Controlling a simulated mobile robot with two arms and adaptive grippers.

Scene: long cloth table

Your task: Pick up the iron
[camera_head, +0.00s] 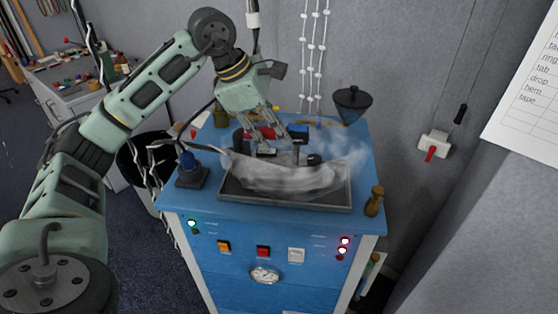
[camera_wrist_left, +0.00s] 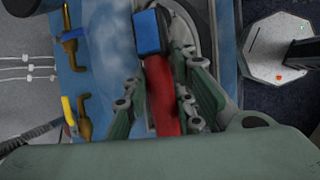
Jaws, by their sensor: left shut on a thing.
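The iron (camera_head: 298,132) is under my left gripper over the blue cabinet top. It shows a red handle and a blue block at one end; its lower part is partly hidden by steam and the fingers. In the left wrist view the red handle of the iron (camera_wrist_left: 161,92) lies between the two green-grey fingers. My left gripper (camera_head: 268,136) comes down from above and is shut on this handle. I cannot tell whether the iron touches the surface below. My right gripper is not in view.
A grey-rimmed tray (camera_head: 285,206) with a pale steaming pad lies at the cabinet's front. A blue-topped black device (camera_head: 190,170) stands left, a small brown bottle (camera_head: 374,201) at the right corner, and a black funnel-like object (camera_head: 352,103) at the back right.

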